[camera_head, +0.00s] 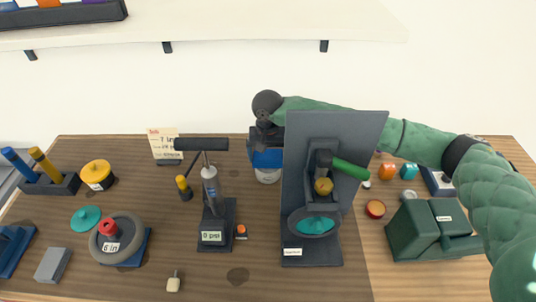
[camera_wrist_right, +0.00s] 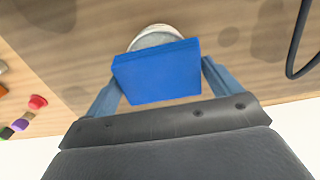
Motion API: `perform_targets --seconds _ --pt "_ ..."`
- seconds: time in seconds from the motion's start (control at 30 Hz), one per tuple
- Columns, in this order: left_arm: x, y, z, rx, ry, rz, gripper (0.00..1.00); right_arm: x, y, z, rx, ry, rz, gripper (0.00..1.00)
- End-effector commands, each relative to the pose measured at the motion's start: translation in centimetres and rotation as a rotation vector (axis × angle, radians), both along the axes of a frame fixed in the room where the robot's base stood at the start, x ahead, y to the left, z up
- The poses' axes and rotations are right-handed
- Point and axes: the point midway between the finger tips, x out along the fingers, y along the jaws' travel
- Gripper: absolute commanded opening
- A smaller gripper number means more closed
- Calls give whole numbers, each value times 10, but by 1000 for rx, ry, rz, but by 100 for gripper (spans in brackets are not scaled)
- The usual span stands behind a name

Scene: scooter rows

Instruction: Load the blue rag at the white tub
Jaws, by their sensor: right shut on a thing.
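The blue rag (camera_wrist_right: 158,72) is a flat blue block between the two fingers of my right gripper (camera_wrist_right: 160,84) in the wrist view. My right gripper is shut on it. The white tub (camera_wrist_right: 156,37) shows just beyond the rag, partly covered by it. In the head view the blue rag (camera_head: 267,158) is at the back middle, below my right gripper (camera_head: 266,148), with the tub (camera_head: 267,176) under it. I cannot tell whether rag and tub touch. My left gripper is not in view.
A tall grey panel stand (camera_head: 296,180) with a green-handled part stands just right of the tub. A pump (camera_head: 211,195) with a black handle stands to the left. A green box (camera_head: 430,230) is at the right. A card (camera_head: 163,142) stands at the back left.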

Motion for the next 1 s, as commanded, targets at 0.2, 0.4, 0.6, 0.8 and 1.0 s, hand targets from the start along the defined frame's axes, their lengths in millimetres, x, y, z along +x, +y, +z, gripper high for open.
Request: perform_targets --seconds 0.2,0.4,0.6,0.8,1.0 --pt "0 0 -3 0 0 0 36 0 0 -2 0 0 0 72" --pt "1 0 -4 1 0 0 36 0 0 -4 0 0 0 72" --pt "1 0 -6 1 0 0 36 0 0 -5 0 0 0 72" --pt "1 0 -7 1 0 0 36 0 0 -6 0 0 0 72" --pt "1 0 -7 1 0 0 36 0 0 -6 0 0 0 72"
